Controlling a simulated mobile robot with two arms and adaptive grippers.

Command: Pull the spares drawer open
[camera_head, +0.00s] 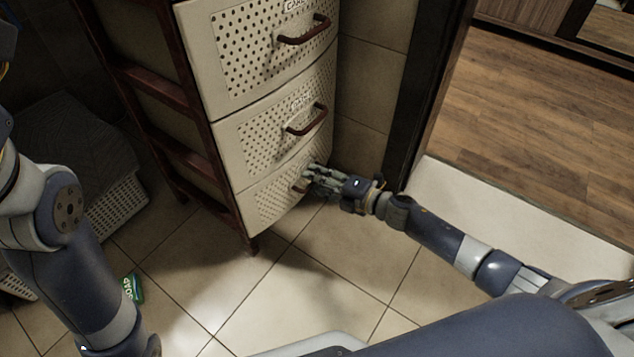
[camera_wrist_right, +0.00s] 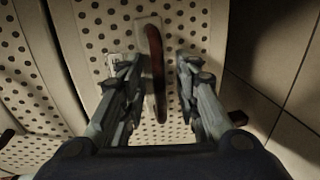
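The bottom drawer (camera_head: 268,205) of a cream perforated cabinet looks shut; I cannot read its label, so I cannot confirm that it is the spares drawer. My right gripper (camera_head: 312,180) is at this drawer's handle (camera_head: 298,186), partly covering it. In the right wrist view the brown handle (camera_wrist_right: 155,75) lies between the two spread fingers of the right gripper (camera_wrist_right: 158,72), with a gap visible on each side. The drawer front (camera_wrist_right: 105,25) fills much of that view. My left arm shows at the left of the head view, but its gripper is out of sight.
The middle drawer (camera_head: 262,130) and top drawer (camera_head: 255,55) are shut, each with a brown handle. A green soap box (camera_head: 134,288) lies on the tiled floor (camera_head: 330,245). A basket (camera_head: 117,207) stands left of the cabinet. Open floor lies in front of it.

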